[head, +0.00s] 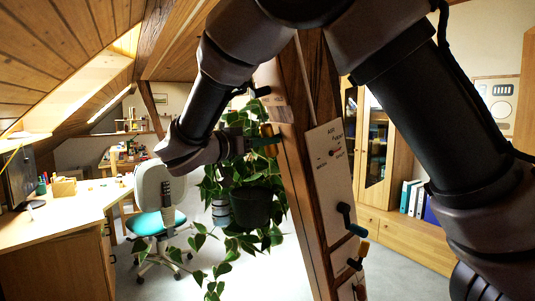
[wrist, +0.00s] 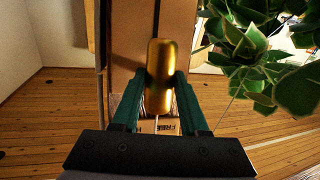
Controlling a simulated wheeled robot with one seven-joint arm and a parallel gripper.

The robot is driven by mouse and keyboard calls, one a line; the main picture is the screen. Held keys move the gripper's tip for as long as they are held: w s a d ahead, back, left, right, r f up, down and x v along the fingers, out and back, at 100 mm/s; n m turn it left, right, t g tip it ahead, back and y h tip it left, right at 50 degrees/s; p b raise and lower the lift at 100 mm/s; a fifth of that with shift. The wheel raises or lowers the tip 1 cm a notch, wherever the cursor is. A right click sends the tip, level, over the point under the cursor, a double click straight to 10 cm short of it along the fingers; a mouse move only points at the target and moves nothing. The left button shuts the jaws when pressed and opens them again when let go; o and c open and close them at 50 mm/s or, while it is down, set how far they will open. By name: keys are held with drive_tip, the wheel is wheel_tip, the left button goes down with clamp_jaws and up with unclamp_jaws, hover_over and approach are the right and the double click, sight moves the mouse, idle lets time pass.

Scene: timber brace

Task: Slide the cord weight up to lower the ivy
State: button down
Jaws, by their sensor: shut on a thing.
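The cord weight (wrist: 159,72) is a brass-coloured cylinder standing upright against the timber brace (wrist: 124,48) in the wrist view. My gripper (wrist: 160,88) is shut on it, with one green finger on each side. A thin cord shows just below the weight. In the head view my gripper (head: 262,141) is at the left face of the slanting brace (head: 302,190), and the weight (head: 267,131) is partly hidden by it. The ivy (head: 236,178) hangs left of the brace in a dark pot (head: 252,207), its vines trailing below. Its leaves also fill the wrist view's upper right.
A pale panel (head: 330,165) with markings is on the brace, with dark handles (head: 350,221) below it. A desk (head: 68,220) and a teal-seated chair (head: 157,222) stand left. A cabinet (head: 405,238) stands right. Open floor lies between chair and brace.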

drive_tip(key=shift+a+r, duration=0.1)
drive_tip(key=shift+r, duration=0.15)
drive_tip(key=shift+c, duration=2.2)
unclamp_jaws()
drive_tip(key=shift+s, duration=0.1)
drive_tip(key=v, duration=1)
drive_tip(key=shift+s+a, duration=0.2)
drive_tip(key=shift+s, duration=0.1)
